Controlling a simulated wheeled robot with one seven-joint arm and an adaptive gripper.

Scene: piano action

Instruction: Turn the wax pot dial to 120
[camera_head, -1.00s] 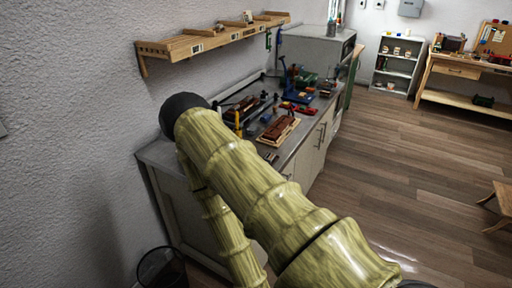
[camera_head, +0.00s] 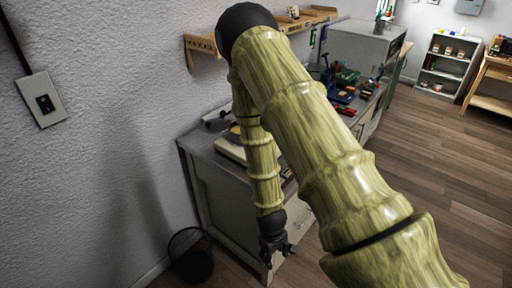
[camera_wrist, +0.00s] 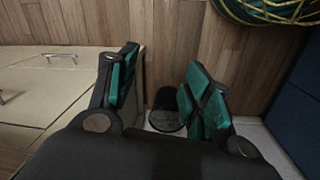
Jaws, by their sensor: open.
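My gripper (camera_head: 275,250) hangs low in front of the cabinet at the near end of the counter, below the worktop. In the wrist view its two dark fingers with green pads (camera_wrist: 165,85) are spread apart, with nothing held between them. I cannot pick out the wax pot or its dial for certain. A pale, flat-based thing with a yellowish part (camera_head: 230,148) stands on the near end of the worktop, partly hidden behind my arm. No dial or numbers can be read on it.
The counter (camera_head: 198,147) runs along the wall, with tools (camera_head: 345,88) farther back. A wooden shelf (camera_head: 200,45) hangs above it. A black waste basket (camera_head: 190,262) stands on the floor by the counter's near end. The wood floor at right is open.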

